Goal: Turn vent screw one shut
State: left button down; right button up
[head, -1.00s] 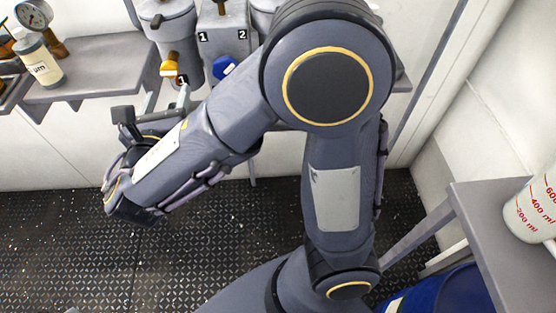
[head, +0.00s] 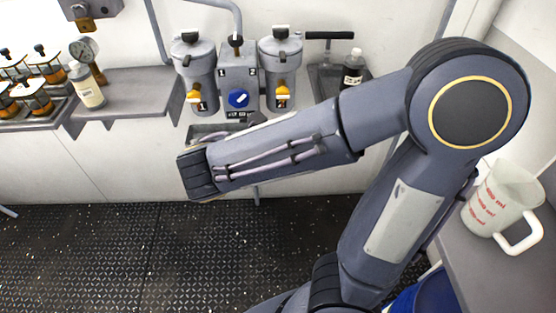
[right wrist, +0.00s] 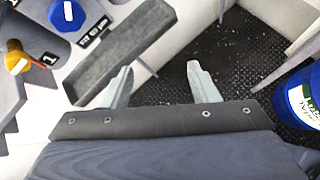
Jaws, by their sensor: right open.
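Vent screw one is the orange-yellow knob (head: 194,96) low on the left grey filter housing (head: 196,68), next to a label 1. In the right wrist view the orange-yellow knob (right wrist: 16,62) is at the far left, beside the label 1. My right gripper (right wrist: 162,86) is open, its two fingers apart with nothing between them. It is right of the knob in that view and not touching it. In the head view my right forearm hides the fingers. My left gripper is not in view.
A blue selector knob (head: 238,98) sits between the housings; a second yellow screw (head: 282,88) is on the right housing (head: 281,55). A grey trough (right wrist: 125,50) lies below them, close to my fingers. A jug (head: 495,200) stands on the right bench. A blue drum (right wrist: 300,100) is at right.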

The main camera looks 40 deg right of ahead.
jog(key=shift+s+d+r+m+g+y+p, duration=0.1)
jog(key=shift+s+d+m+g+y+p, duration=0.25)
jog(key=shift+s+m, duration=0.5)
jog(key=shift+s+d+r+m+g+y+p, duration=0.1)
jog(key=shift+s+d+m+g+y+p, duration=0.1)
jog(key=shift+s+m+g+y+p, duration=0.55)
jog(key=shift+s+d+r+m+g+y+p, duration=0.1)
jog(key=shift+s+d+m+y+p, duration=0.15)
jog(key=shift+s+m, duration=0.6)
jog(key=shift+s+n, duration=0.25)
jog(key=s+a+r+m+t+y+p, duration=0.1)
jog(key=s+a+r+m+y+p, duration=0.2)
jog(key=m, duration=0.6)
jog(key=s+a+r+m+t+y+p, duration=0.1)
jog(key=s+a+r+m+y+p, duration=0.2)
jog(key=s+m+y, duration=0.3)
jog(key=r+m+y+p, duration=0.1)
jog(key=m, duration=0.2)
jog(key=shift+r+t, duration=0.3)
jog(key=shift+r, duration=0.1)
